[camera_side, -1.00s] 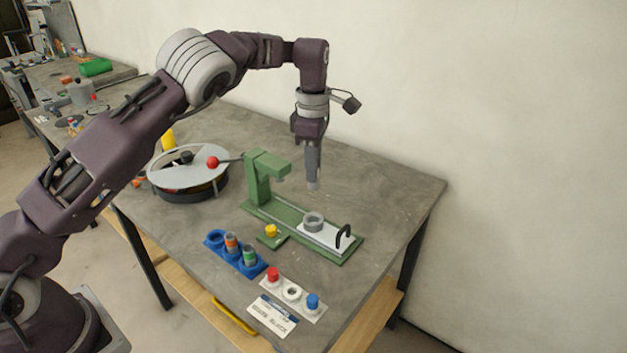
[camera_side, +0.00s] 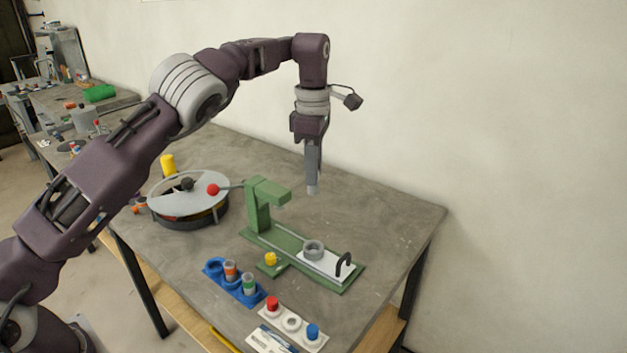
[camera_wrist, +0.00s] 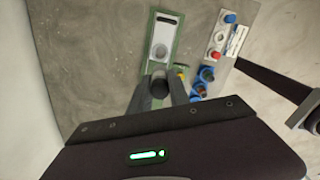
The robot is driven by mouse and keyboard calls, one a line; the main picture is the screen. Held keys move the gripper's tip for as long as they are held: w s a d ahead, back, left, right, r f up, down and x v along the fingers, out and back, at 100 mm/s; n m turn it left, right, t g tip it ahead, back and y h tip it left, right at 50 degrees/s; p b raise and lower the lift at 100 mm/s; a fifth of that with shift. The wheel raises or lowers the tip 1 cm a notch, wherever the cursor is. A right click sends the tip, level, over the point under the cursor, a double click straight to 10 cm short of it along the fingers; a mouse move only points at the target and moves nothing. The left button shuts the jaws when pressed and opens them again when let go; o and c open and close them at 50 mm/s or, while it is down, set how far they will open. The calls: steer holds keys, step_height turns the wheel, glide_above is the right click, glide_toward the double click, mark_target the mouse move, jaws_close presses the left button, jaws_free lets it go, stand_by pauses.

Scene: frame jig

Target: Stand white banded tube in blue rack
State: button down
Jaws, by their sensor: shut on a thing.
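My gripper (camera_side: 312,182) hangs fingers-down in the air behind the green press, above the bench. In the wrist view my gripper (camera_wrist: 160,98) is shut on a dark round-ended piece (camera_wrist: 160,82), which looks like the white banded tube. A short grey end (camera_side: 312,190) shows below the fingertips in the side view; its band cannot be made out.
The green press (camera_side: 265,205) stands near my gripper, with a grey ring (camera_side: 314,248) on its white slide and a yellow knob (camera_side: 270,259). A white button panel (camera_side: 291,325) is in front. A round drum (camera_side: 188,200) stands left. The right bench area is clear.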

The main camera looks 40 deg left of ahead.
steer(key=shift+a+r, duration=0.2)
steer(key=shift+r, duration=0.1)
steer(key=s+a+n, duration=0.6)
steer(key=s+a, duration=1)
steer(key=s, duration=0.2)
steer(key=f, duration=1.8)
steer(key=shift+w+d, duration=0.1)
steer(key=shift+w, duration=0.15)
steer(key=shift+f, duration=0.15)
steer(key=shift+f, duration=1.05)
steer(key=c, duration=1)
jaws_free()
